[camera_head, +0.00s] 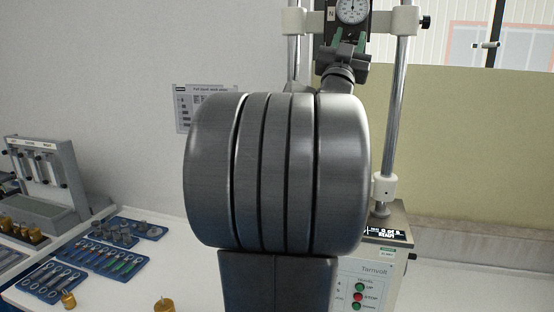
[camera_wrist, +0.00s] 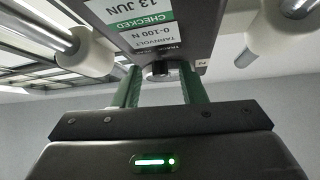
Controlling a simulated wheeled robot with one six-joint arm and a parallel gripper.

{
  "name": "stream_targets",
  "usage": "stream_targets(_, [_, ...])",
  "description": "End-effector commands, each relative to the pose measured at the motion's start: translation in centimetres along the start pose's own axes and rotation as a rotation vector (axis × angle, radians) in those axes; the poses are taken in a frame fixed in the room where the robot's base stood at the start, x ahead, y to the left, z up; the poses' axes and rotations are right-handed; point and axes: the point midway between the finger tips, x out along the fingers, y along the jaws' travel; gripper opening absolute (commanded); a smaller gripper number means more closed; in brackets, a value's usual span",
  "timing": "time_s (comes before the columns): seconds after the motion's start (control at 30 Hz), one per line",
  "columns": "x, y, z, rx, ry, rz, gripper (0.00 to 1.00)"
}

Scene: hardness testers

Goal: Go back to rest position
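My gripper (camera_head: 350,38) is raised in front of the tester's force gauge (camera_head: 351,13), below its dial. In the wrist view its two green fingers (camera_wrist: 160,75) are spread apart with nothing held between them. The underside of the gauge (camera_wrist: 150,40), with a "CHECKED" label, hangs above, and its short dark and metal tip shows between the fingers in the picture. I cannot tell whether the fingers touch the gauge. My own grey arm hides the middle of the tester in the head view.
The tester has two chrome columns (camera_head: 401,95) with white collars and a button panel (camera_head: 362,287). On the left of the white bench are blue trays (camera_head: 52,284), brass weights (camera_head: 68,299) and a grey rack (camera_head: 52,170). The bench at right is clear.

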Motion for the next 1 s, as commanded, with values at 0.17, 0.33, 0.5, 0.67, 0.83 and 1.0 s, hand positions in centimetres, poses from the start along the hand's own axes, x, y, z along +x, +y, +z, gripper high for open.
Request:
stream_targets(0.17, [0.0,0.2,0.0,-0.062,-0.002,-0.059,0.37])
stream_targets(0.33, [-3.3,0.4,0.3,-0.068,0.000,-0.071,0.37])
stream_targets(0.5, [-6.7,0.6,0.3,-0.067,0.000,-0.071,0.37])
stream_targets(0.67, [-9.8,0.8,0.2,-0.068,0.001,-0.070,0.37])
stream_targets(0.83, [-12.2,1.0,0.1,-0.067,-0.001,-0.070,0.37])
stream_targets(1.0, [-13.5,1.1,0.1,-0.069,0.000,-0.069,0.37])
